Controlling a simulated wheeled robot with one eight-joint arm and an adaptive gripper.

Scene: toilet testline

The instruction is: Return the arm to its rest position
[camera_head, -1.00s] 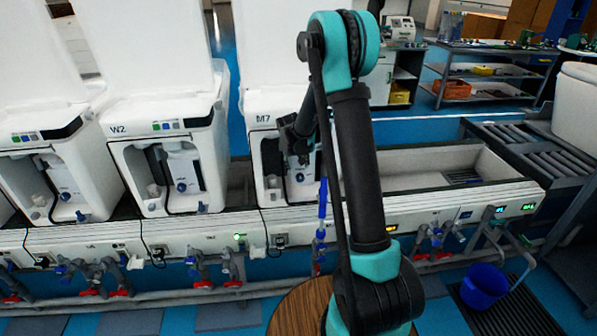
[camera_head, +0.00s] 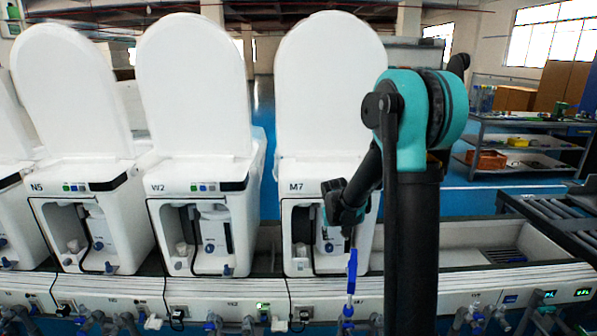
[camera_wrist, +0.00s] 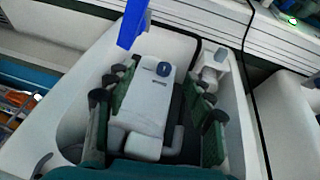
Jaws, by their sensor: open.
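My arm rises at the right of centre in the head view, with a teal elbow joint (camera_head: 420,115) at its top. My gripper (camera_head: 345,208) hangs in front of the open-fronted unit marked M7 (camera_head: 296,262). In the wrist view my gripper (camera_wrist: 157,85) is open, its dark green fingers spread to left and right. A white part with a blue knob (camera_wrist: 164,69) shows between and beyond the fingers. I cannot tell whether the fingers touch anything.
Units W2 (camera_head: 158,250) and N5 (camera_head: 38,205) stand to the left, with tall raised white lids. A bench rail (camera_head: 230,290) with valves and hoses runs along the front. A shelf rack (camera_head: 525,150) stands at the back right. Blue floor (camera_head: 465,200) shows behind.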

